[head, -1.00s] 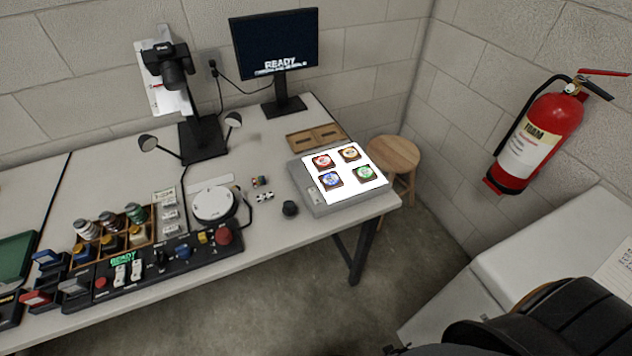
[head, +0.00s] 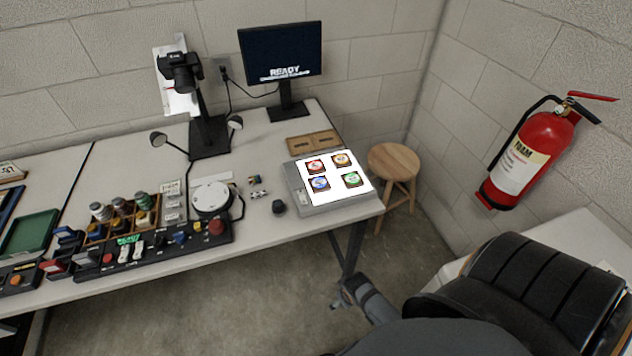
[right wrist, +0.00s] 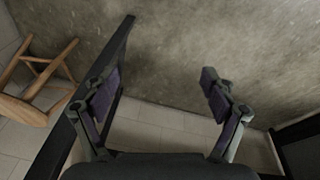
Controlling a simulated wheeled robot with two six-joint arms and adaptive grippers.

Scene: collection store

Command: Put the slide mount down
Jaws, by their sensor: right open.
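In the head view, several slide mounts lie flat on the lit white top of the light box (head: 330,206). They are a red one (head: 315,166), a yellow one (head: 342,159), a blue one (head: 319,183) and a green one (head: 351,179). They lie apart from one another. My right gripper (head: 341,296) is low over the floor, in front of the table and clear of the light box. In the right wrist view it (right wrist: 160,82) is open, with nothing between its fingers. My left gripper is not in view.
A brown tray (head: 313,141) lies behind the light box and a black knob (head: 278,207) to its left. A wooden stool (head: 393,160) stands right of the table, also in the right wrist view (right wrist: 38,80). A fire extinguisher (head: 525,160) hangs on the right wall.

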